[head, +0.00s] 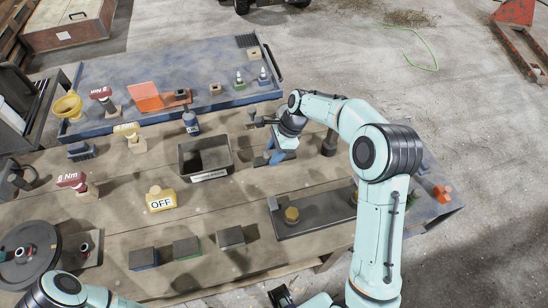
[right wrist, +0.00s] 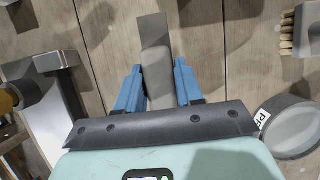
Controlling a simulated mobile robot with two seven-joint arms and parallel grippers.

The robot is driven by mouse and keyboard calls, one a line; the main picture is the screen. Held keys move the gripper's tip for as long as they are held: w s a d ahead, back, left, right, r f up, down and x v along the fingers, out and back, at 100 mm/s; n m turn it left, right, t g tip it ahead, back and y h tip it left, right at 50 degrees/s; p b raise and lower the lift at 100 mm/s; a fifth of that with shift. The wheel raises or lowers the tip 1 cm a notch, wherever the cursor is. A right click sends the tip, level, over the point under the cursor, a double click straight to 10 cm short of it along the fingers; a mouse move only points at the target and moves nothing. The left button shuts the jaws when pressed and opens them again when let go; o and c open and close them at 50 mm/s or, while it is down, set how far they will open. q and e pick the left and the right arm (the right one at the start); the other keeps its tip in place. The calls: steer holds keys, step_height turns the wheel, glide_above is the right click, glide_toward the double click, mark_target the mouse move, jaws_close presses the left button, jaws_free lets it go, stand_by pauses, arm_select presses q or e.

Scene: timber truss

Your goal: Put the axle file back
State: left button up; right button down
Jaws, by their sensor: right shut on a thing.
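My right gripper (head: 266,158) is over the middle of the workbench, right of the black open bin. In the right wrist view its two blue fingers (right wrist: 158,88) are closed on the file (right wrist: 156,66). The file looks like a flat dark grey strip with a thicker, lighter grey grip part between the fingers. Its strip end (right wrist: 153,28) points away from the gripper, over the planks. The file cannot be made out clearly in the head view.
The black bin (head: 186,165) stands left of the gripper. A yellow OFF block (head: 161,200) and several dark blocks lie nearer. A dark tray (head: 325,218) holds a yellow knob. A grey round container (right wrist: 292,128) is close on the right in the wrist view. Some bare planks lie between.

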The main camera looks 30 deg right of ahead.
steer(key=shift+f, duration=1.25)
steer(key=shift+f, duration=0.15)
steer(key=c, duration=0.7)
jaws_free()
steer(key=p+v, duration=0.1)
steer(key=v, duration=1.1)
